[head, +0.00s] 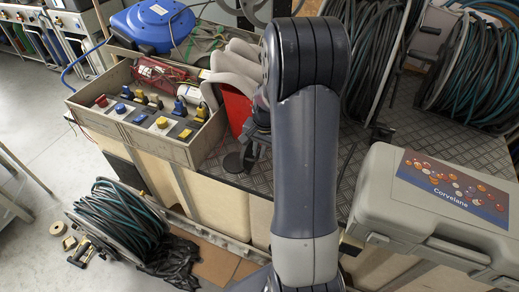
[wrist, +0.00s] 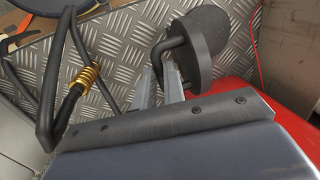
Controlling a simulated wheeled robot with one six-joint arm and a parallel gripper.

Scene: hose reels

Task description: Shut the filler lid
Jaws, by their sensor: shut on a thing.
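A dark round lid (wrist: 215,45) with a bent bar handle (wrist: 170,48) fills the upper middle of the wrist view. My gripper (wrist: 163,72) has its two pale fingers at this handle and is shut on it. In the head view a dark disc (head: 234,162), seemingly the lid, lies low beside my gripper (head: 250,148), left of my arm. My arm hides part of that area. A red surface (head: 235,108) stands just behind the gripper and also shows in the wrist view (wrist: 245,95). The filler opening is not clearly visible, and I cannot tell how far the lid stands open.
A grey box of switches and sockets (head: 180,150) stands left of my gripper, with a blue reel (head: 152,24) behind. A grey case (head: 440,205) is at the right. Hose reels (head: 478,70) stand at the back right. Looped dark cable (wrist: 65,105) lies left in the wrist view.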

